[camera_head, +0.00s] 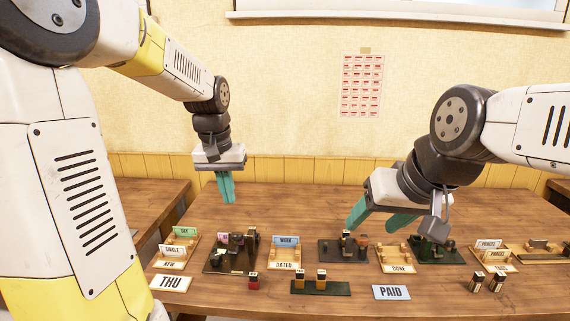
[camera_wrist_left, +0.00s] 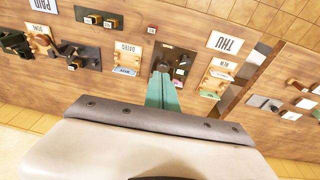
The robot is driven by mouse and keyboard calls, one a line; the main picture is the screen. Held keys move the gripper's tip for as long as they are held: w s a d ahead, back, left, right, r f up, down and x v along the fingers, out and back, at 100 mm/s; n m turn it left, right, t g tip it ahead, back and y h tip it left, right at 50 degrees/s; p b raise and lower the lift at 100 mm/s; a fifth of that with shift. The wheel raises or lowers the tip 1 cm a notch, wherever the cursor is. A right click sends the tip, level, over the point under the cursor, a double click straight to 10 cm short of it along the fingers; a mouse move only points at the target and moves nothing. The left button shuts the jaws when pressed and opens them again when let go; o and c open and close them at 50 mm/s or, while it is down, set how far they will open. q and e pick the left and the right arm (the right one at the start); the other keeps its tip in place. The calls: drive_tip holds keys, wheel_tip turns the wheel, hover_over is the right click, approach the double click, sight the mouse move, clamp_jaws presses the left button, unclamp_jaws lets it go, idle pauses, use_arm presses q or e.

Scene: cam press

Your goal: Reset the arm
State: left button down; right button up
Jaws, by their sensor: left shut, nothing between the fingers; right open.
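My left gripper (camera_head: 227,188) is shut and empty, with teal fingers pointing down above the back of the wooden table (camera_head: 290,205). In the left wrist view its shut fingers (camera_wrist_left: 163,92) overlap the lower end of a dark press (camera_wrist_left: 178,60). In the head view that press (camera_head: 230,258) stands in front of and below the left gripper, clear of it. My right gripper (camera_head: 375,222) is open, with teal fingers above and behind another dark press (camera_head: 343,250). I cannot tell whether a right fingertip touches that press.
Cards read THU (camera_head: 172,283) and PAID (camera_head: 391,292). A dark green strip (camera_head: 337,289) holds small stamps. A DATED tray (camera_head: 285,254), a DONE tray (camera_head: 397,260) and a green press (camera_head: 436,250) stand in the row. Loose stamps (camera_head: 476,283) lie front right. The table's back is mostly clear.

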use_arm(q)
drive_tip(key=s+d+r+t, duration=0.1)
drive_tip(key=s+r+t, duration=0.1)
drive_tip(key=s, duration=0.6)
drive_tip(key=s+r+t+h, duration=0.1)
drive_tip(key=s+r+t, duration=0.1)
drive_tip(key=s, duration=0.7)
drive_tip(key=shift+s+d+r+h, duration=0.2)
drive_tip(key=shift+d+r+h, duration=0.1)
drive_tip(key=shift+d+r, duration=0.05)
